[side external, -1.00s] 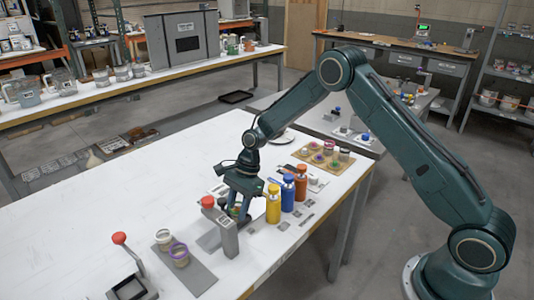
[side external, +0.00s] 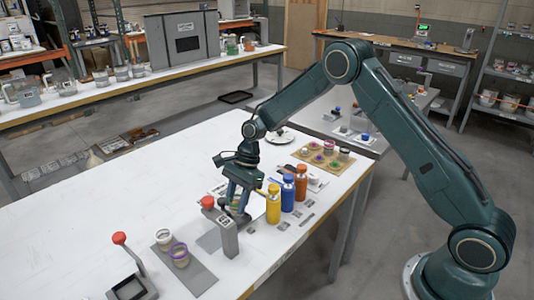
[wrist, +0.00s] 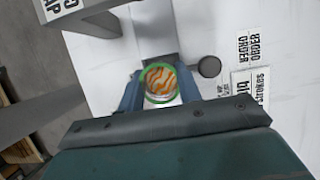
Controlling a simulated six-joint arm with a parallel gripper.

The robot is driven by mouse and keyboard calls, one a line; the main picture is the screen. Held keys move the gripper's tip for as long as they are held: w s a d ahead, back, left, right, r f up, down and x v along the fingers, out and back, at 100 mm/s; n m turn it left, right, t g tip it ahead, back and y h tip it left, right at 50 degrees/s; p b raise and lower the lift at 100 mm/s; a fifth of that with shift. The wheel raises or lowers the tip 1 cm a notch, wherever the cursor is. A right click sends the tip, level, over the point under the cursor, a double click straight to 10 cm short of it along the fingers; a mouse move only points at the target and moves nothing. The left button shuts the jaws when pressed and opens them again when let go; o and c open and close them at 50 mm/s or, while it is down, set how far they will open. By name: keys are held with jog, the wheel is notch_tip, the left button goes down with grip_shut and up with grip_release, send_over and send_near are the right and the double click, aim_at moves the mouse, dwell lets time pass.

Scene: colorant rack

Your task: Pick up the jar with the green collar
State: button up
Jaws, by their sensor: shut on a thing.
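The jar with the green collar (wrist: 160,82) shows from above in the wrist view, with orange and white streaked contents inside a green ring. My gripper (wrist: 160,92) is shut on it, with one blue finger on each side. In the side external view the jar (side external: 236,203) is small and partly hidden between the fingers of my gripper (side external: 235,205). It is beside the grey stand with a red knob (side external: 227,236). I cannot tell exactly how far the jar's base is above the surface.
Yellow (side external: 273,205), blue (side external: 287,193) and orange (side external: 301,184) bottles stand close to the right. Two jars, one with a purple collar (side external: 180,255), stand on a grey strip at front left. A tan tray (side external: 304,161) holds several jars behind.

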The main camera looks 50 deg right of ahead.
notch_tip(320, 180, up, 7)
dwell(0.8)
jog(key=shift+r, duration=0.15)
dwell(0.7)
